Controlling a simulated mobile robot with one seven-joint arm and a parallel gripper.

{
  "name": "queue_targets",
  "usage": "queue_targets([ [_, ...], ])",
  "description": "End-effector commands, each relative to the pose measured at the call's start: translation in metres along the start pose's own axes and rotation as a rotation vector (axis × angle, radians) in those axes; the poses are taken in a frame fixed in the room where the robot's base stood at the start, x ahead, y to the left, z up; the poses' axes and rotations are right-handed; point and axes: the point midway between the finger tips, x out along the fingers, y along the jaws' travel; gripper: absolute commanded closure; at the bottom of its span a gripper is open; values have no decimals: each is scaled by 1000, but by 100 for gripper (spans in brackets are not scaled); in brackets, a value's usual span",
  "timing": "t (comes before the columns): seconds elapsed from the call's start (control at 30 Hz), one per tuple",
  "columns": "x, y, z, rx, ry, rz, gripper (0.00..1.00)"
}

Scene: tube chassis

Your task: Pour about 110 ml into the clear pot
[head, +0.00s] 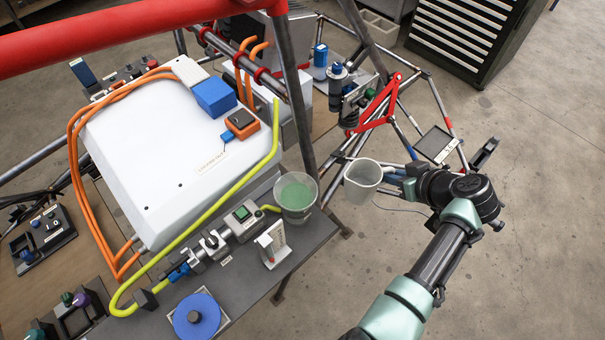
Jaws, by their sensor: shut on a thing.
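The clear pot (297,203) stands at the right end of the dark shelf and holds green liquid. My gripper (388,176) is shut on a pale grey jug (361,184), gripping it from the right side. The jug is held to the right of the pot, apart from it and beyond the shelf's edge. Its open top faces up towards the camera, and it looks about upright. I see no green liquid inside it, but its bottom is hard to make out. The fingertips are partly hidden by the jug and the wrist.
A white box (160,160) with orange cables is left of the pot. A yellow-green hose and fittings (212,243) run along the shelf. A small white stand (272,246) and a blue disc (197,315) are nearer. Chassis tubes and a red bracket (376,108) rise behind the jug.

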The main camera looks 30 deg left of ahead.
Motion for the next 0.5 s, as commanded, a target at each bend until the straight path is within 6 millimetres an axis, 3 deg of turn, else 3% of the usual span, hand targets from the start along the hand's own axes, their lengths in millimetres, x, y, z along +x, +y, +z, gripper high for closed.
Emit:
queue_targets([
  [0.5,-7,-5,-9,-35,-7,35,100],
])
